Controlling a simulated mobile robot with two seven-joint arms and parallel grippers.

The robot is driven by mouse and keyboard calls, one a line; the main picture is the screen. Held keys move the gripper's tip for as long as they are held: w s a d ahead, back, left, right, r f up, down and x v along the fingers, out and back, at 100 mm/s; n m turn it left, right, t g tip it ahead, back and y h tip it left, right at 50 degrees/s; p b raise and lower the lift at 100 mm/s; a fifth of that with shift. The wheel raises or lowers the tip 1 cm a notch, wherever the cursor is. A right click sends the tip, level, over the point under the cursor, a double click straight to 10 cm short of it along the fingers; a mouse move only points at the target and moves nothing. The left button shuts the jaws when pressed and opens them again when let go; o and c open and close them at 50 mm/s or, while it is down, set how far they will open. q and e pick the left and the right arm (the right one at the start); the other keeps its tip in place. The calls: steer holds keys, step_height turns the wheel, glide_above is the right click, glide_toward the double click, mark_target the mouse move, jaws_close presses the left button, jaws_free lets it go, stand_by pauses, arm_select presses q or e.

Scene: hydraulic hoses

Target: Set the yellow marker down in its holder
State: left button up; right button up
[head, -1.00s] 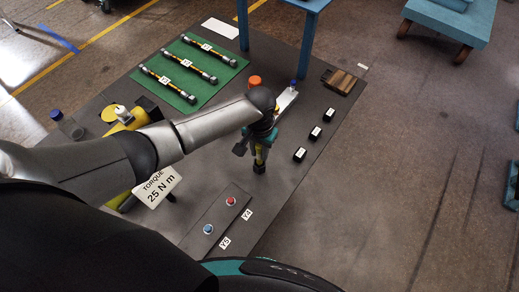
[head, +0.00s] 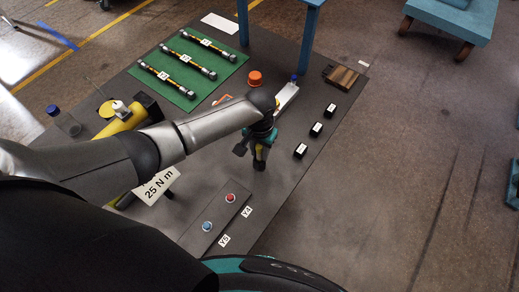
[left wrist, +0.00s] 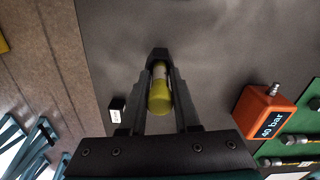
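The yellow marker (left wrist: 159,98) stands upright between the fingers of my left gripper (left wrist: 160,78), which look shut on it. A pale band and a dark block (left wrist: 158,54) show at its far end in the left wrist view; I cannot tell whether this block is the holder. In the head view my left gripper (head: 261,152) is low over the grey table, with a little yellow between its fingers and a black end below. Any gap beneath the marker is hidden. My right gripper is not in view.
Several hoses lie on a green mat (head: 187,96). Small black labelled blocks (head: 316,129) stand to the gripper's right. An orange box marked 40 bar (left wrist: 263,112) is nearby. A button panel (head: 215,215) lies in front, a blue post (head: 310,40) behind.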

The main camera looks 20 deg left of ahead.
arm_select(q)
steer(key=o, duration=0.5)
steer(key=shift+c, duration=0.2)
steer(key=shift+r, duration=0.15)
step_height(320, 180, up, 15)
steer(key=p, duration=0.1)
steer(key=shift+p, duration=0.4)
